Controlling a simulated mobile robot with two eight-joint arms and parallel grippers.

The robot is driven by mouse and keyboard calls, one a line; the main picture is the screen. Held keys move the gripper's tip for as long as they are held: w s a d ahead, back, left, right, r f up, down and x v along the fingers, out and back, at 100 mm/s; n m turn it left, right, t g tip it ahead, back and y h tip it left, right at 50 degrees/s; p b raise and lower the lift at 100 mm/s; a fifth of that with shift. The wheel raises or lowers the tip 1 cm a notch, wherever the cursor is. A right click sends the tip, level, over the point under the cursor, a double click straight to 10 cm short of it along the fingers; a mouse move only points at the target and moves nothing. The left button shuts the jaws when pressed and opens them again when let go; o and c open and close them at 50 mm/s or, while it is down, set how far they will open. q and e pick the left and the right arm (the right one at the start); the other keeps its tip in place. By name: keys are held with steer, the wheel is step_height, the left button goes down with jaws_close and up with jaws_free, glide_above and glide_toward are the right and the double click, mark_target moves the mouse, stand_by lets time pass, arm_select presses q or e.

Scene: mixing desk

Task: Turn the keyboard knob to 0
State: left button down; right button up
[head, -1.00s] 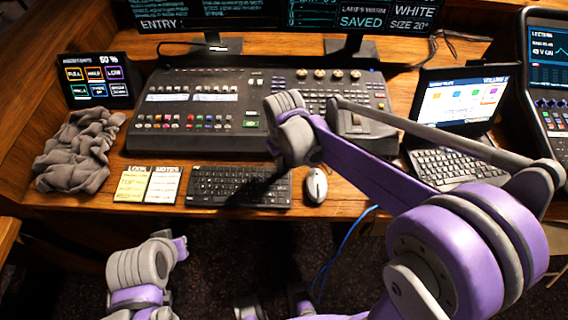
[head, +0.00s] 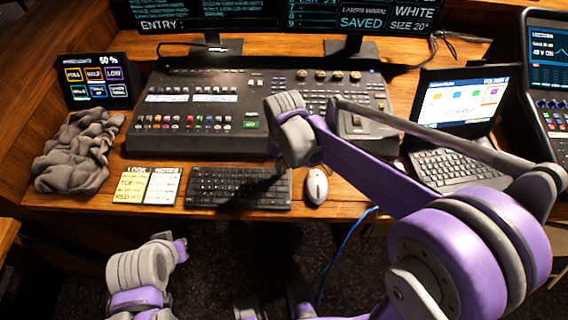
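The black keyboard (head: 225,187) lies at the front of the desk. Its knob cannot be made out; my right wrist and a dark shadow cover the keyboard's upper right corner. My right gripper (head: 274,150) points down at that corner from the right. Its fingertips are mostly hidden behind the grey wrist, so I cannot tell whether it touches the knob. A small screen (head: 97,82) at the back left shows a figure that looks like 50 %. My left gripper (head: 181,249) is low in front of the desk, away from the keyboard; its fingers are not clear.
A mixing console (head: 205,143) stands behind the keyboard. A white mouse (head: 316,186) is close to its right, two note cards (head: 147,186) to its left. A crumpled grey cloth (head: 76,155) lies far left; a laptop (head: 455,105) stands right.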

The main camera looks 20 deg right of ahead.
steer(key=o, duration=0.3)
step_height(320, 180, up, 11)
steer(key=shift+f+p, duration=0.1)
steer(key=shift+p, duration=0.35)
stand_by(0.5)
steer(key=s+d+f+m+t, duration=0.1)
steer(key=s+d+m, duration=0.1)
steer(key=s, duration=0.3)
steer(key=s+d+f+m+t+p, duration=0.1)
steer(key=s+d+f+m+t, duration=0.1)
steer(key=s, duration=0.2)
steer(key=s+d+f+m+t+p, duration=0.1)
steer(key=s+d+f+m+t, duration=0.1)
steer(key=s, duration=0.3)
steer(key=shift+s+d, duration=0.25)
steer(key=shift+s, duration=0.05)
